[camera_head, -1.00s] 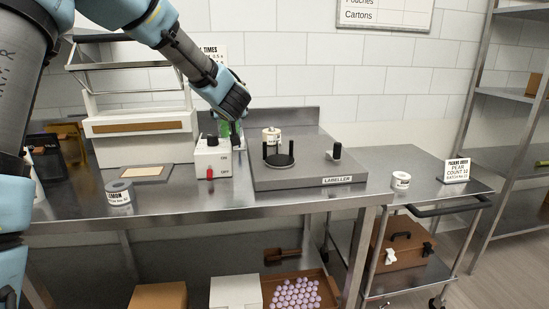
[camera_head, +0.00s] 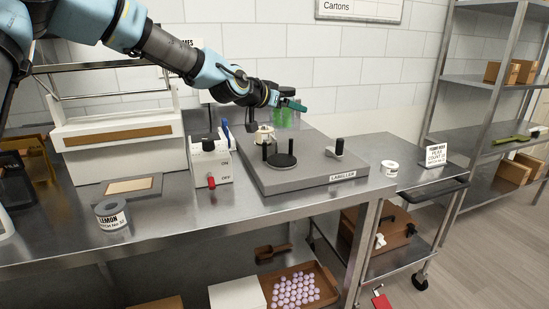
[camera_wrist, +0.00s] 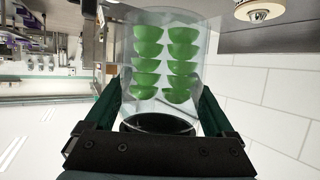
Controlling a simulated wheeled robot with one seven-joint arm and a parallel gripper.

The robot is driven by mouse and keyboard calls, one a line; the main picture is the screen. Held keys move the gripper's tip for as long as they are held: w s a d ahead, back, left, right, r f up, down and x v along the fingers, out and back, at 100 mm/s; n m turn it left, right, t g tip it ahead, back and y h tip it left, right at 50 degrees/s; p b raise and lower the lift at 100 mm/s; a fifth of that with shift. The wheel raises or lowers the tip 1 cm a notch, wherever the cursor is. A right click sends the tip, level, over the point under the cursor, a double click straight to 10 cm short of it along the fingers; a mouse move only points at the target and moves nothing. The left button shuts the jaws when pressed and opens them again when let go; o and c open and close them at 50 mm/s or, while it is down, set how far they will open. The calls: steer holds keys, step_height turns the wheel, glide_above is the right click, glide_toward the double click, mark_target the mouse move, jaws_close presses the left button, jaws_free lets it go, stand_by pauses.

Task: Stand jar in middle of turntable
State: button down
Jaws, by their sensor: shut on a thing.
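My gripper (camera_head: 293,105) is shut on a clear jar (camera_head: 285,118) with green gummies in it. It holds the jar in the air behind the labeller (camera_head: 325,181); the jar looks about upright. In the wrist view the jar (camera_wrist: 166,60) sits between the two green fingers (camera_wrist: 160,110), with stacked green half-domes inside and a dark round end near the palm. The turntable (camera_head: 283,161) is a black disc on top of the labeller, with black posts beside it. It is bare and lies in front of and below the jar.
A label roll (camera_head: 263,136) stands on the labeller behind the turntable, and a black-topped post (camera_head: 336,147) stands to its right. A switch box (camera_head: 209,164) with a red lever is at left. A lemon tub (camera_head: 112,215) stands on the bench.

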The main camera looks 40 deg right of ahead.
steer(key=shift+s+f, duration=0.1)
steer(key=shift+f, duration=0.1)
step_height(320, 180, down, 9)
steer(key=p, duration=0.2)
steer(key=shift+r+p, duration=0.1)
steer(key=shift+p, duration=0.3)
steer(key=shift+f, duration=0.4)
steer(key=shift+f, duration=0.2)
jaws_free()
steer(key=shift+r, duration=0.1)
